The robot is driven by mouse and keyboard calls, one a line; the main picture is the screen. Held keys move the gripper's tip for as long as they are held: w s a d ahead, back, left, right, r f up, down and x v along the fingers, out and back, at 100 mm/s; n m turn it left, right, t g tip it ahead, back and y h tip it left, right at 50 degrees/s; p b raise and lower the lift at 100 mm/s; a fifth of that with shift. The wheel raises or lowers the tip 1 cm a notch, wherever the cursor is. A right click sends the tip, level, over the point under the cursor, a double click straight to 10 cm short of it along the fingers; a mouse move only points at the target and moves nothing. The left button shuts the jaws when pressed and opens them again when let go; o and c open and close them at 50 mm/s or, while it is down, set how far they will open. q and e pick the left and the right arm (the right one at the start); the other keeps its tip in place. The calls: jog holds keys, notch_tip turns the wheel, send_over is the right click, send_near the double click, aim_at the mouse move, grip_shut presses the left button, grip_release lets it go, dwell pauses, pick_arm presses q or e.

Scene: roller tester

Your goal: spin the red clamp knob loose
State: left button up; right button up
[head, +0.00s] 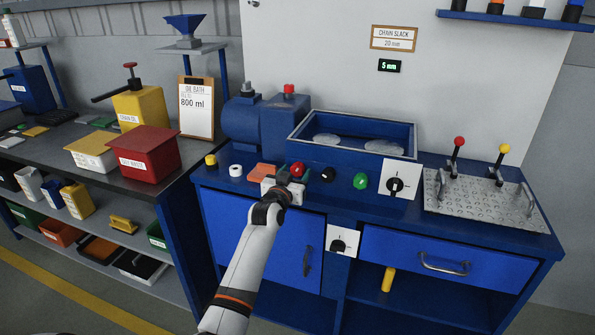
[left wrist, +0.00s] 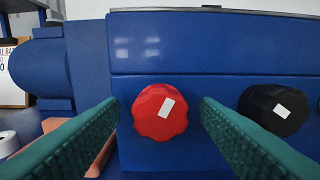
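The red clamp knob (head: 298,169) sits on the front of the blue tester, left of a black knob (head: 328,174). In the left wrist view the red knob (left wrist: 160,112) has a scalloped rim and a tilted white mark; the black knob (left wrist: 278,109) beside it also has a white mark. My left gripper (head: 287,182) is in front of the red knob. Its green fingers (left wrist: 160,110) are open, one on each side of the red knob, with gaps visible and nothing held. My right gripper is not in view.
A green knob (head: 360,181) and a rotary switch (head: 396,185) are farther right. A yellow knob (head: 210,160), a white roll-like part (head: 235,170) and an orange pad (head: 262,172) lie left of the gripper. The blue trough (head: 355,135) rises behind.

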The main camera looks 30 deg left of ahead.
pick_arm(q)
grip_shut()
jog(key=shift+r+n+p, duration=0.15)
jog(key=shift+n+p, duration=0.55)
jog(key=shift+n, duration=0.5)
jog(key=shift+n+p, duration=0.35)
jog(key=shift+n, duration=1.65)
jog(key=shift+f+n, duration=0.2)
jog(key=shift+n, duration=0.6)
jog(key=shift+p, duration=0.35)
